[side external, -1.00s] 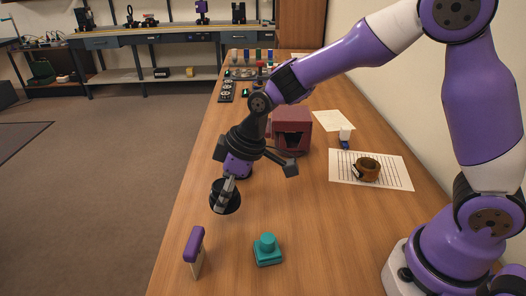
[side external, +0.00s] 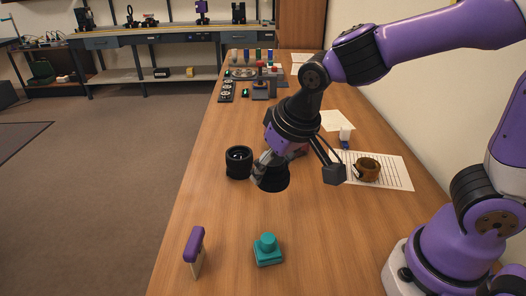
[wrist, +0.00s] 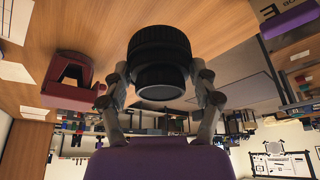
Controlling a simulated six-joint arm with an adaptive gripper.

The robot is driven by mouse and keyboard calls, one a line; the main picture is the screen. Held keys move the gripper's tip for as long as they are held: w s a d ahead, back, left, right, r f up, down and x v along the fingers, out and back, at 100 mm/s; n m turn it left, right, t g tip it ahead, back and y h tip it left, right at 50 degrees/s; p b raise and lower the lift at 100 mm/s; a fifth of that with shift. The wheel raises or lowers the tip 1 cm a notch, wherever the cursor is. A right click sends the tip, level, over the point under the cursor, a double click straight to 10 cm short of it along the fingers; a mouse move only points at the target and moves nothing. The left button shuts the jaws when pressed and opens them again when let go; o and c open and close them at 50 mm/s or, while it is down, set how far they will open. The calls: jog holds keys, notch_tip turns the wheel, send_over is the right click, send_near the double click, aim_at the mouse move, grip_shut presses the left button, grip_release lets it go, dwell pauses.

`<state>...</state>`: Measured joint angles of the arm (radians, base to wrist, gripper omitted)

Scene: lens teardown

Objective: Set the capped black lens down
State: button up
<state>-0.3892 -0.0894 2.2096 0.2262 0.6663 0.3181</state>
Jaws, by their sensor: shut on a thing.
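A black lens with a ribbed barrel (wrist: 160,55) is between my fingers in the wrist view, its smooth dark narrower end facing me. In the side external view my gripper (side external: 262,170) is shut on this lens (side external: 274,179), above the middle of the table. It looks tilted, and I cannot tell whether it touches the wood. A second black lens (side external: 238,163) stands upright on the table just left of my gripper. I cannot make out a cap clearly on either lens.
A teal block with a knob (side external: 267,250) and a purple-topped upright piece (side external: 195,252) stand near the front. A brown ring (side external: 368,169) lies on lined paper (side external: 401,176) at right. The wood between is clear.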

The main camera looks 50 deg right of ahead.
jog(key=shift+m+h, duration=0.3)
jog(key=shift+m, duration=0.6)
jog(key=w+d+f, duration=0.1)
jog(key=d+f, duration=0.1)
jog(key=d, duration=0.2)
jog(key=w+d+f, duration=0.1)
jog(key=d+f, duration=0.1)
jog(key=d, duration=0.2)
jog(key=w+d+f, duration=0.1)
jog(key=d+f, duration=0.1)
jog(key=d, duration=0.3)
jog(key=shift+w+f, duration=0.15)
jog(key=shift+f, duration=0.25)
jog(key=shift+w+d+f, duration=0.1)
jog(key=shift+d+f, duration=0.05)
jog(key=shift+f, duration=1.9)
jog(key=o, duration=1.3)
jog(key=shift+f, duration=0.15)
